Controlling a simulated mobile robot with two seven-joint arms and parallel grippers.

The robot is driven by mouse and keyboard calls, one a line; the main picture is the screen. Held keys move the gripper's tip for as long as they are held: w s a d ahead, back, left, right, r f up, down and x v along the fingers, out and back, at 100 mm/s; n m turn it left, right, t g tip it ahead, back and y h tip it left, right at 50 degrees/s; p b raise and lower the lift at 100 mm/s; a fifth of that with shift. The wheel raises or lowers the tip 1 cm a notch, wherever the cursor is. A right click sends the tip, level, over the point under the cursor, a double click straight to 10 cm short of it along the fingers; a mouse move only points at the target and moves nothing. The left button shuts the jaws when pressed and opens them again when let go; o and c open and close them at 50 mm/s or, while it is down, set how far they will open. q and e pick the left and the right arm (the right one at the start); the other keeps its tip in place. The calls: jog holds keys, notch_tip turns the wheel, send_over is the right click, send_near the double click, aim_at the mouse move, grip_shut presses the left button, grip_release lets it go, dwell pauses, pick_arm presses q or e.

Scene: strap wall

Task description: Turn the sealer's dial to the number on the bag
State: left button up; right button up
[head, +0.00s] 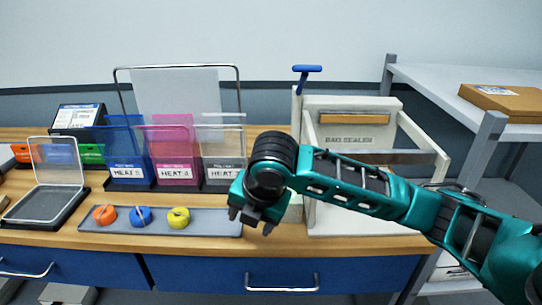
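The white bag sealer (350,140) stands at the right of the counter, with a blue-handled lever (307,70) at its upper left. I cannot make out its dial; my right arm covers part of its front. Blue (127,150), pink (172,150) and clear (220,150) bags stand in a row left of it. Each has a white label reading HEAT and a number too small to read surely. My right gripper (250,221) points down in front of the sealer's left side, near the grey tray's right end. Its fingers look apart, with nothing seen between them. My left gripper is out of view.
A grey tray (215,224) holds orange (104,215), blue (141,216) and yellow (178,217) round pieces. A clear-lidded box (50,200) stands left of it. A grey shelf (450,90) with a cardboard box (503,101) stands right. Little bare counter shows along the front edge.

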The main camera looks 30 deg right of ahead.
jog(key=d+r+n+h, duration=0.3)
jog(key=d+r+n, duration=0.1)
jog(key=d+r, duration=0.3)
jog(key=shift+g+y, duration=0.3)
jog(key=shift+g, duration=0.1)
jog(key=w+d, duration=0.2)
jog(key=w, duration=0.1)
jog(key=w+d, duration=0.2)
jog(key=w, duration=0.2)
jog(key=w+d, duration=0.2)
jog(key=w, duration=0.1)
jog(key=shift+w+f, duration=0.1)
jog(key=shift+w, duration=0.25)
jog(key=x, duration=0.4)
jog(key=shift+w+d+f, duration=0.15)
jog(key=shift+f, duration=0.35)
jog(key=shift+c, duration=0.5)
jog(key=shift+m, duration=0.3)
jog(key=c, duration=0.9)
